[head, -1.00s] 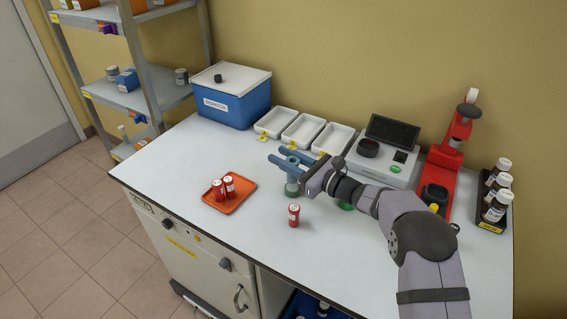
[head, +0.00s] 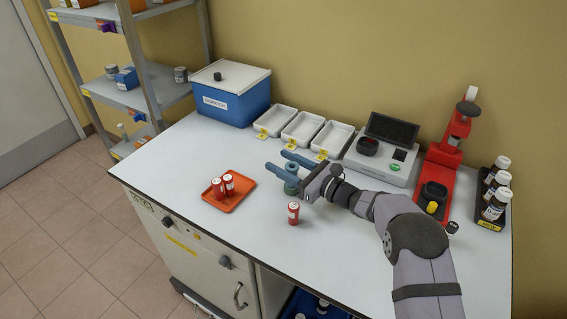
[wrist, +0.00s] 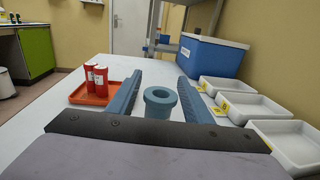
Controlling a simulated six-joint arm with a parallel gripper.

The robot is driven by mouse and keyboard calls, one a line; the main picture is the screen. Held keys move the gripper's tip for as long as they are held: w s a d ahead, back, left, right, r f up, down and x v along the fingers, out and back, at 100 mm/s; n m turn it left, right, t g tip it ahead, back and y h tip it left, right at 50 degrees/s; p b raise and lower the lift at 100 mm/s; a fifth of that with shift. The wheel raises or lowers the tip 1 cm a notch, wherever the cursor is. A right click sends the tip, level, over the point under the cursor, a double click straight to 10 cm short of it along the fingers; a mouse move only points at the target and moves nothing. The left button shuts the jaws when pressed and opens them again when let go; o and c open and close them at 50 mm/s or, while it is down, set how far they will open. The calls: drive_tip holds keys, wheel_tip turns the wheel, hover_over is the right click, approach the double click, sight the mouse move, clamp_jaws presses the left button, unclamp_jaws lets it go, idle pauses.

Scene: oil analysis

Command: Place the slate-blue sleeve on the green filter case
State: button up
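The slate-blue sleeve (head: 291,189) stands upright on the bench, a short hollow cylinder with a flanged top. It also shows in the wrist view (wrist: 160,106), between the two blue fingers. My gripper (head: 276,161) is open and low over the bench, with a finger on each side of the sleeve. In the wrist view my gripper (wrist: 159,78) shows a gap between each finger and the sleeve. The green filter case cannot be made out now; my arm covers part of the bench to the right of the sleeve.
A red can (head: 293,213) stands close in front of my gripper. An orange tray (head: 236,201) with red cans is to the left. White trays (head: 302,129), a blue box (head: 240,105), an analyzer (head: 380,165) and a red press (head: 448,160) line the back. The bench's front left is clear.

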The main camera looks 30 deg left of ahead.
drive_tip(key=shift+r, duration=0.15)
drive_tip(key=shift+d, duration=0.3)
drive_tip(key=d, duration=0.3)
drive_tip(key=s+d+b, duration=0.1)
drive_tip(key=d, duration=0.3)
drive_tip(key=d+b, duration=0.1)
drive_tip(key=d, duration=0.3)
drive_tip(key=shift+s+d, duration=0.2)
drive_tip(key=shift+s, duration=0.1)
